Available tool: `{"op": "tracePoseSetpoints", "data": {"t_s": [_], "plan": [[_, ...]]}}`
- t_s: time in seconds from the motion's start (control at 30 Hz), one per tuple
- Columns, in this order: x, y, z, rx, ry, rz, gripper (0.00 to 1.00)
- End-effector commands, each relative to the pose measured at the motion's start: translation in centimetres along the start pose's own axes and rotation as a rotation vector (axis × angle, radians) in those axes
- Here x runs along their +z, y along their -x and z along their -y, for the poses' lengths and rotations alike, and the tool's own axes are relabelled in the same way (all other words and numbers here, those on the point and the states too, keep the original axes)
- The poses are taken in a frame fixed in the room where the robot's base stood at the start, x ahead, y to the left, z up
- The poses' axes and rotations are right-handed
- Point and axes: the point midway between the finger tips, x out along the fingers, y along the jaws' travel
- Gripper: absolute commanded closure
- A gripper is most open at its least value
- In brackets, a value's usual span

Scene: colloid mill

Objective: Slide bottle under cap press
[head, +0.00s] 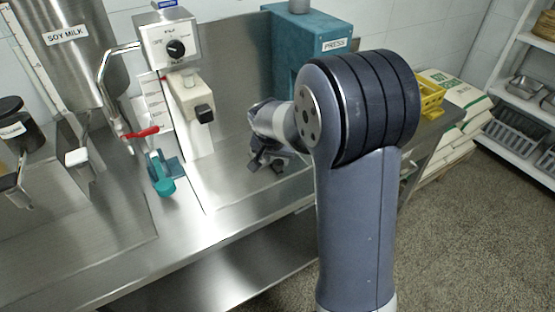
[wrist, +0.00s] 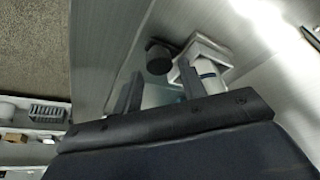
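A teal press (head: 310,45) with a PRESS label stands at the back of the steel counter. My gripper (head: 266,158) is low over the counter in front of the press, partly behind my arm. In the wrist view its two dark fingers (wrist: 160,88) are apart, with a pale patch between them that I cannot identify. Beyond the fingertips are a dark round piece (wrist: 158,56) and a pale metal piece (wrist: 205,52) with a square rim. I cannot make out a bottle for certain in either view.
The front counter is clear.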

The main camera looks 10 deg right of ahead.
Motion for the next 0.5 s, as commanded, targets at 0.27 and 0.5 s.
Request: {"op": "tracePoseSetpoints", "data": {"t_s": [0.27,0.5], "plan": [[0.0,-2.3,0.0,0.000,0.001,0.001,0.60],[0.0,-2.4,0.0,-0.001,0.001,-0.001,0.60]]}}
